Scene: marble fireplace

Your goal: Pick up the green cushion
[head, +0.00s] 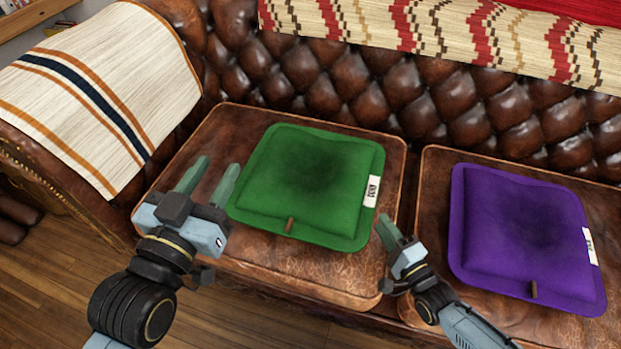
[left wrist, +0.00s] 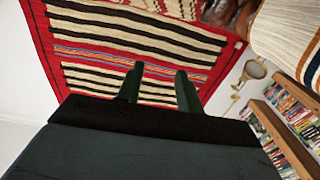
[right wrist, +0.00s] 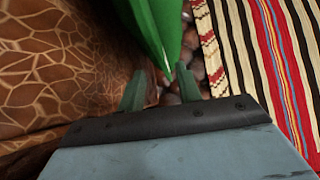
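The green cushion (head: 310,180) lies flat on the left seat of a brown leather sofa, with a white label on its right edge and a small brown tab at its front. My left gripper (head: 212,180) is open and empty, above the seat at the cushion's left side. Its fingers also show apart in the left wrist view (left wrist: 158,80), with no cushion there. My right gripper (head: 391,232) is by the cushion's lower right edge. In the right wrist view its fingers (right wrist: 163,82) are apart, and the green cushion's edge (right wrist: 158,25) reaches toward the gap between them. I cannot tell whether they touch it.
A purple cushion (head: 520,235) lies on the right seat, close to my right gripper. A striped blanket (head: 105,90) covers the left armrest, and a patterned rug (head: 430,25) hangs over the backrest. Wooden floor (head: 50,275) is at lower left.

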